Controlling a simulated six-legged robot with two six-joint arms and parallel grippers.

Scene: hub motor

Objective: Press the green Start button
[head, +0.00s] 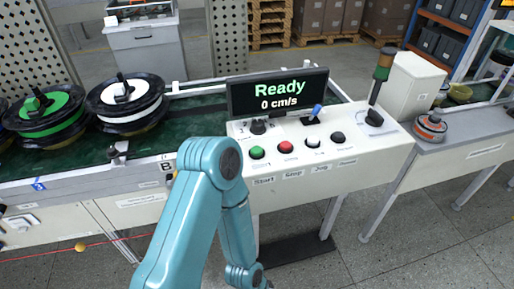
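The green Start button (257,152) sits at the left of a row on the white control panel (352,165), with a "Start" label below it. A red button (286,147) is just to its right. The display (278,92) above the panel reads "Ready" and "0 cm/s". A teal arm of mine rises from the bottom of the head view, bends just left of and below the green button, and drops down in front of the panel. Its gripper is not visible. The green button is in plain view. No other gripper shows.
A white button (313,142), a black button (337,138), a blue-tipped lever (316,110) and a black knob (374,118) are also on the panel. Two spools, green (45,112) and white (127,97), stand on the conveyor at left. A signal tower (382,72) rises at right.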

